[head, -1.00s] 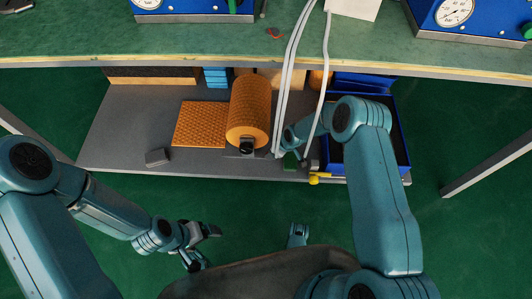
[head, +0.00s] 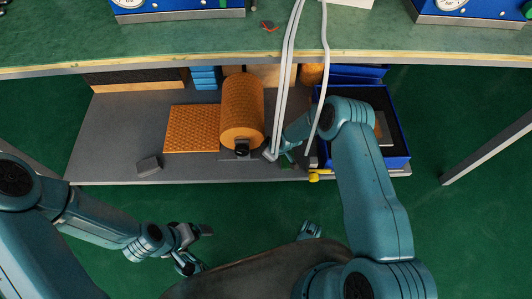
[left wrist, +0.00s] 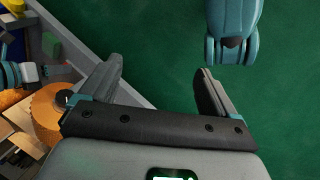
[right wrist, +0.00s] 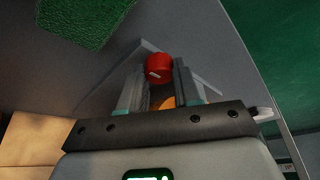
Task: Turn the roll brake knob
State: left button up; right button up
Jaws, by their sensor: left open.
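The red knob (right wrist: 158,67) with a white mark shows in the right wrist view, between the fingertips of my right gripper (right wrist: 160,78). The fingers are close together, about the knob's width apart, and look shut on it. In the head view the knob and these fingertips are hidden near the arm's end and the hoses. The orange roll (head: 242,105) lies on the low shelf, a black hub at its near end, just left of my right wrist. My left gripper (head: 202,248) is open and empty over the floor; its spread fingers show in the left wrist view (left wrist: 155,85).
A flat orange textured sheet (head: 192,130) lies left of the roll on the grey shelf (head: 105,150), with a small grey block (head: 148,165). White hoses (head: 286,75) hang in front. A blue crate (head: 402,130) stands right. The green bench top (head: 200,38) overhangs the shelf.

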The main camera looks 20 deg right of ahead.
jog(key=shift+c, duration=0.9)
jog(key=n+b, duration=0.1)
jog(key=b, duration=0.1)
jog(key=n+b, duration=0.1)
jog(key=b, duration=0.2)
jog(key=shift+w+d+f+y+b, duration=0.1)
jog(key=shift+w+f+y+b, duration=0.1)
jog(key=shift+y+b, duration=0.1)
jog(key=shift+r+n+g, duration=0.15)
jog(key=shift+n+g, duration=0.25)
jog(key=shift+n, duration=0.4)
pick_arm(q)
jog(key=w+f+t, duration=0.1)
jog(key=w+f, duration=0.3)
jog(key=f, duration=0.1)
jog(key=shift+a+f+t, duration=0.3)
jog(key=shift+a+f, duration=0.05)
pick_arm(e)
jog(key=shift+r+n+g+y, duration=0.1)
jog(key=shift+n+g+y, duration=0.5)
jog(key=shift+n, duration=1.3)
